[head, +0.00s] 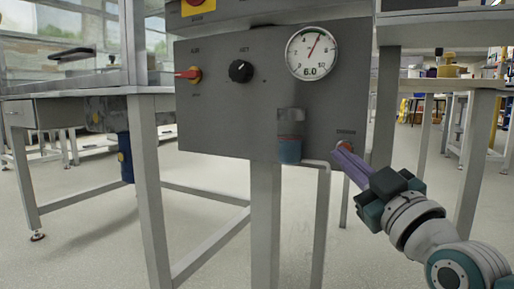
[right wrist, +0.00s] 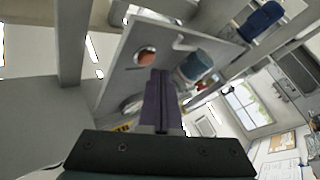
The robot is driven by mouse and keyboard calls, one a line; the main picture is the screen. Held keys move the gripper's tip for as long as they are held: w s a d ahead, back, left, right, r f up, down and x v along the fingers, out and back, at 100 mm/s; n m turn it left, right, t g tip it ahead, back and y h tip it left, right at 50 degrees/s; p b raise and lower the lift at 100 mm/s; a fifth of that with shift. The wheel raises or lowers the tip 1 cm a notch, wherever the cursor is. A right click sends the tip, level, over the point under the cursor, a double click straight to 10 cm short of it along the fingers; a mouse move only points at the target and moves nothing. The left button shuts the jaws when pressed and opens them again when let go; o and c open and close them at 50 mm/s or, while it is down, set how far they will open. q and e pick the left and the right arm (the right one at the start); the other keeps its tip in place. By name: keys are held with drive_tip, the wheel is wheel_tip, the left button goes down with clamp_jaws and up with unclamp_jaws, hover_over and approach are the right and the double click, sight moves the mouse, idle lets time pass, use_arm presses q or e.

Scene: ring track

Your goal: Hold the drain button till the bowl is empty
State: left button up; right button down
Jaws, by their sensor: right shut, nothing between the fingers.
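The grey panel (head: 225,125) carries a round red drain button (head: 341,143) at its lower right, under a small label too small to read. The button also shows in the right wrist view (right wrist: 145,57). A small bowl (head: 289,151) with blue contents hangs below a spout at the panel's lower edge; it also shows in the right wrist view (right wrist: 194,68). My right gripper (head: 340,153) is shut and empty, its purple fingertips at the button and partly covering it. In the right wrist view the tips (right wrist: 161,74) lie just beside the button; I cannot tell whether they touch. My left gripper is out of view.
A gauge (head: 312,53) sits at the panel's upper right, with 6.0 on its face. A pipe (head: 322,200) and table leg (head: 265,220) stand below.

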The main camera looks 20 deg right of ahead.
drive_tip(key=shift+w+d, duration=0.25)
drive_tip(key=shift+d, duration=0.05)
drive_tip(key=shift+w+d, duration=0.25)
drive_tip(key=shift+d, duration=0.05)
idle(0.7)
idle(0.5)
idle(0.9)
idle(0.9)
idle(0.5)
drive_tip(key=shift+s+a+p, duration=0.5)
drive_tip(key=shift+s+a, duration=0.05)
drive_tip(key=shift+a, duration=0.1)
